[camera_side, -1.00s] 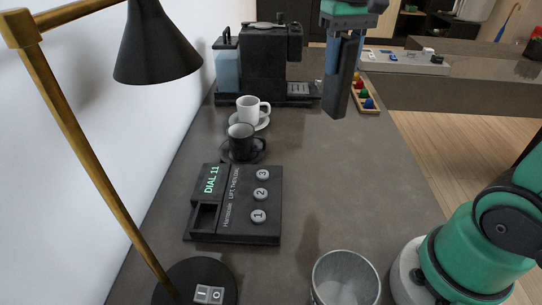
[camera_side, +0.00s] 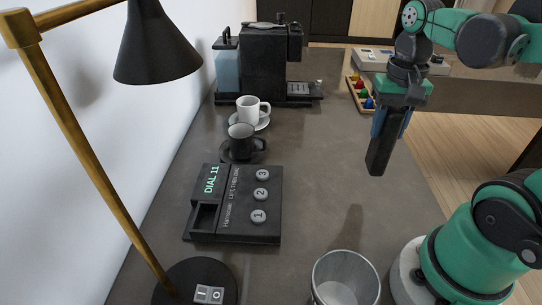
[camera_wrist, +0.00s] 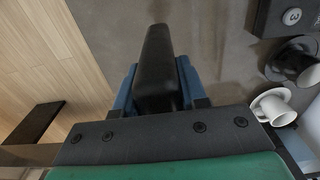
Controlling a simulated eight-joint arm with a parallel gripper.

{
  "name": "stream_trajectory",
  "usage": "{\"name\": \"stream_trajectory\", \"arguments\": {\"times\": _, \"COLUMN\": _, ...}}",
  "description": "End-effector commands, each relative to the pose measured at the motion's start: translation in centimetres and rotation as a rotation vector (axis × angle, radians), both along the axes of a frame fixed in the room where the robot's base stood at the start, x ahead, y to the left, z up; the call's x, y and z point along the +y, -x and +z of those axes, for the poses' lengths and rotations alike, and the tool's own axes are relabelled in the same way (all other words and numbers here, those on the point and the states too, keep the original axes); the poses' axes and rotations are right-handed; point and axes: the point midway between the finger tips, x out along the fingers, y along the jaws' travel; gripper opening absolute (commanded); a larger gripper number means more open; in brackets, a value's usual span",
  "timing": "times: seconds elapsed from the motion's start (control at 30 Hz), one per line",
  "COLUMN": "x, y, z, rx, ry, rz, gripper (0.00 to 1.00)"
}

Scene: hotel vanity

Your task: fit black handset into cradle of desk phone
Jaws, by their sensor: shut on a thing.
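The black handset (camera_side: 380,154) hangs upright below my gripper (camera_side: 390,122), which is shut on its upper part. In the wrist view the handset (camera_wrist: 158,62) stands out between the two blue fingers of my gripper (camera_wrist: 157,92). The black desk phone (camera_side: 254,222) lies on the counter at left centre, with a lit "DIAL 11" display and three round buttons. Its cradle (camera_side: 204,217) is an empty recess on the left side. The handset is in the air, well to the right of the phone. A corner of the phone (camera_wrist: 275,18) shows in the wrist view.
A dark cup (camera_side: 241,142) and a white cup (camera_side: 248,108) stand behind the phone, before a coffee machine (camera_side: 270,62). A brass lamp (camera_side: 80,120) is at left. A bin (camera_side: 346,280) stands at front. The counter (camera_side: 325,170) between phone and handset is clear.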

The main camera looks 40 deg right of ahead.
Motion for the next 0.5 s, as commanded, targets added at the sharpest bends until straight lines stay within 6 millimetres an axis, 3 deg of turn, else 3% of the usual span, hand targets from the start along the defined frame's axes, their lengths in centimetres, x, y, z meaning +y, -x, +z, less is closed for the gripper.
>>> {"name": "stream_trajectory", "arguments": {"times": 0.5, "x": 0.0, "y": -0.1, "z": -4.8, "rx": 0.000, "ry": 0.000, "rz": 0.001, "gripper": 0.00}}
